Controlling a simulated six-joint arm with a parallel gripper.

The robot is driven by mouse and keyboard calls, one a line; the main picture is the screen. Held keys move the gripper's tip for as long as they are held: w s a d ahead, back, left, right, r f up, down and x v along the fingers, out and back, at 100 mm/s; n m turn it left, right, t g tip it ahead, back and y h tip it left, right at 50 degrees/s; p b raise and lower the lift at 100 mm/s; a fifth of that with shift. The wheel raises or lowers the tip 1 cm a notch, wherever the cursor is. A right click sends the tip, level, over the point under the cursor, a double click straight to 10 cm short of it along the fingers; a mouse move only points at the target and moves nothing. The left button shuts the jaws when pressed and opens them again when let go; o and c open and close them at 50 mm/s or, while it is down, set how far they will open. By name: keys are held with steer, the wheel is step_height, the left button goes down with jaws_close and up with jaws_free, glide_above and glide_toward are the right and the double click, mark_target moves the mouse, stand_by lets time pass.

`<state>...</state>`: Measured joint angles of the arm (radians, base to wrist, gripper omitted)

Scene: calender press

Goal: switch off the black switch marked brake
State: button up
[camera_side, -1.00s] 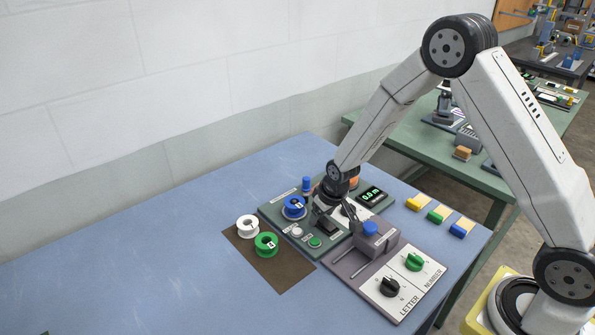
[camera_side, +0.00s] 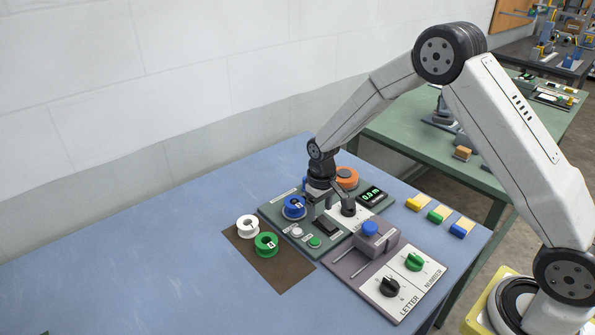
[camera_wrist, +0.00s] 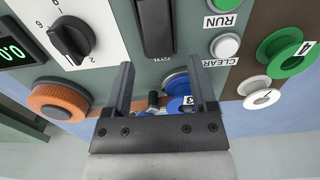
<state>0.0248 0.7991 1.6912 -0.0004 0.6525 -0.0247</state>
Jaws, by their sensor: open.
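The black switch (camera_wrist: 155,28) is a long rocker on the panel. It shows beyond my fingertips in the wrist view, and in the side view (camera_side: 327,227) it lies just below and in front of my gripper (camera_side: 330,208). Its label is mostly hidden, so I cannot read the word brake, and I cannot tell which way the rocker is tipped. My gripper (camera_wrist: 164,75) is open and empty. Its fingers stand apart above the panel, and no contact with the switch is visible.
White (camera_side: 247,226) and green (camera_side: 266,244) spools lie left. The blue tabletop (camera_side: 150,270) is clear farther left.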

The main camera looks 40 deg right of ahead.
mark_target(324, 221)
steer(key=r, duration=0.4)
steer(key=s+r, duration=0.1)
steer(key=r, duration=0.1)
steer(key=shift+r, duration=0.15)
steer(key=s+a+r+t, duration=0.1)
steer(key=s+r, duration=0.3)
steer(key=s, duration=1.4)
steer(key=shift+s+t, duration=0.3)
steer(key=shift+t, duration=0.5)
steer(key=shift+a+r, duration=0.1)
stand_by(0.4)
